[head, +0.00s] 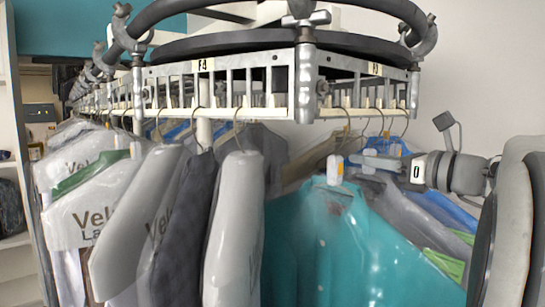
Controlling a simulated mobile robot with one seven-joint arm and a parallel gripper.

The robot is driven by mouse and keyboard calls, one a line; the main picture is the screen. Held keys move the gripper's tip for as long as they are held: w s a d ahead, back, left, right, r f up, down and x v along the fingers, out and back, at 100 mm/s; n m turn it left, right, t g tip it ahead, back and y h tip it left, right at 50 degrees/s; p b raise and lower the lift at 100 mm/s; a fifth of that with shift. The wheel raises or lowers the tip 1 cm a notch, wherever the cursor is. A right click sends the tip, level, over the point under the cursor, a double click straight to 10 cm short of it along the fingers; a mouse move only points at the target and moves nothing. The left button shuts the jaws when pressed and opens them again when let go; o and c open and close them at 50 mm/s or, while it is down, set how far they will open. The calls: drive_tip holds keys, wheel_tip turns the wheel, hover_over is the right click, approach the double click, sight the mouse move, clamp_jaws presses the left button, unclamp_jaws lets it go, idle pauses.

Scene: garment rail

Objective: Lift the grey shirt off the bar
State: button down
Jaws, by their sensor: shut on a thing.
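My gripper (362,161) reaches in from the right, just below the rail, and is shut at the neck of the hanging clothes. The grey shirt (402,212) hangs beneath it, directly right of a large teal garment. The gripper appears to hold this shirt by its hanger top; the exact contact is hidden. The bar (225,114) is a pale slotted rail running round the front, with several wire hooks over it. Whether the grey shirt's own hook still rests on the bar cannot be told.
The teal garment (345,245) hangs close in front. Plastic-covered garments (105,215) and a dark checked one (185,230) crowd the left. Blue and green cloth (445,262) hangs at the right, near my arm. A curved metal tube frame (375,8) stands above the rail.

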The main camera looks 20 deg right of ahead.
sight(377, 141)
drive_tip(key=shift+r, duration=0.2)
drive_tip(key=shift+r+p, duration=1.55)
drive_tip(key=shift+p, duration=0.25)
drive_tip(key=shift+s, duration=0.1)
drive_tip(key=shift+p+v, duration=0.45)
drive_tip(key=shift+v, duration=3)
drive_tip(key=p+v, duration=0.3)
drive_tip(key=v, duration=0.9)
